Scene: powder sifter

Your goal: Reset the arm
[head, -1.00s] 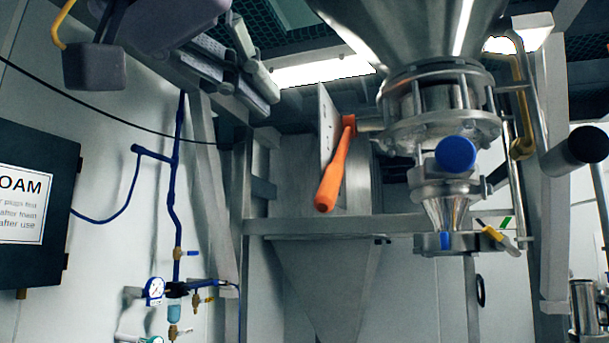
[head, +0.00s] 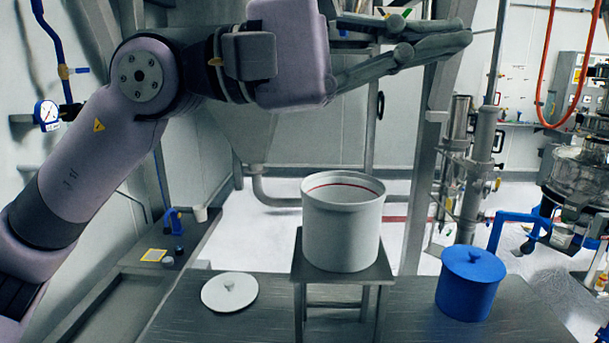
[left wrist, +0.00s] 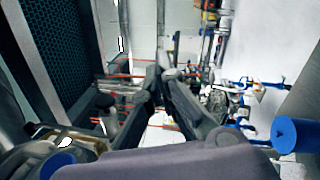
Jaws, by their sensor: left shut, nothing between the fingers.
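My left gripper (head: 466,32) is high in the head view, in front of the steel frame, with its arm coming in from the left. Its two long dark fingers point right, shut at the tips, with nothing held. The fingers also show in the middle of the left wrist view (left wrist: 163,75). My right gripper is in neither view.
Below the gripper, a white open pot (head: 342,230) stands on a small steel stand (head: 373,272). A white lid (head: 229,292) lies left of it on the table (head: 400,320); a blue lidded pot (head: 470,285) stands right. Steel posts rise behind.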

